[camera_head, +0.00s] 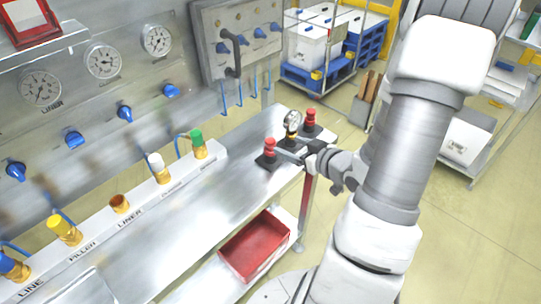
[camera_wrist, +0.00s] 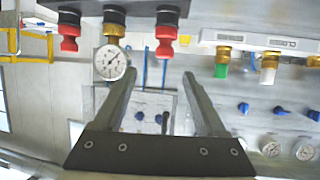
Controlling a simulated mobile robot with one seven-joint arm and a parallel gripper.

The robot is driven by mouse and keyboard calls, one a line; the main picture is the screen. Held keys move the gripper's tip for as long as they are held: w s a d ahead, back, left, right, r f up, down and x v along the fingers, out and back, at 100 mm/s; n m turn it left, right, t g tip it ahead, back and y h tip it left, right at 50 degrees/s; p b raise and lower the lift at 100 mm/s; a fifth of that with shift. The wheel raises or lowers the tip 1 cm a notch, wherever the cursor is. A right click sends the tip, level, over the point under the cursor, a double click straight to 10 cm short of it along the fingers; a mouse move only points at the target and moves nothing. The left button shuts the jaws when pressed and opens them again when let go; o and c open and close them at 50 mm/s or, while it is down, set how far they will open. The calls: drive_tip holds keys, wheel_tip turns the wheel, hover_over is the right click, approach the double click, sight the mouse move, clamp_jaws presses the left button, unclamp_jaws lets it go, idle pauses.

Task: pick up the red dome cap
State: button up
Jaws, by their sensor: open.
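Two red caps stand upright on black bases at the bench's far end. The nearer red cap (camera_head: 269,147) and farther red cap (camera_head: 310,118) flank a brass-stemmed gauge (camera_head: 292,122). I cannot tell which one the task means. My gripper (camera_head: 290,148) is open and empty, close beside the nearer cap. In the wrist view, which is upside down, the nearer red cap (camera_wrist: 166,40) lies beyond the fingertips, roughly between their lines. The other red cap (camera_wrist: 69,38) and the gauge (camera_wrist: 110,65) are to the left. My gripper (camera_wrist: 160,74) shows no contact with anything there.
A labelled rail (camera_head: 150,190) holds green, white and yellow caps, with one brown fitting (camera_head: 119,203) uncapped. A red bin (camera_head: 256,245) sits on the lower shelf. Blue valves and gauges line the wall panel. The middle of the bench (camera_head: 190,225) is clear.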

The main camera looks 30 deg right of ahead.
sight(272, 139)
drive_tip(key=x, duration=0.7)
drive_tip(key=shift+a+f+p, duration=0.1)
drive_tip(key=shift+p, duration=0.2)
drive_tip(key=shift+a+f+x, duration=0.15)
drive_tip(key=shift+f+x, duration=0.05)
drive_tip(key=shift+x, duration=1.2)
drive_tip(key=shift+a+f+x, duration=0.1)
drive_tip(key=shift+f+x, duration=0.05)
drive_tip(key=shift+x, duration=1.25)
drive_tip(key=shift+s, duration=0.25)
clamp_jaws()
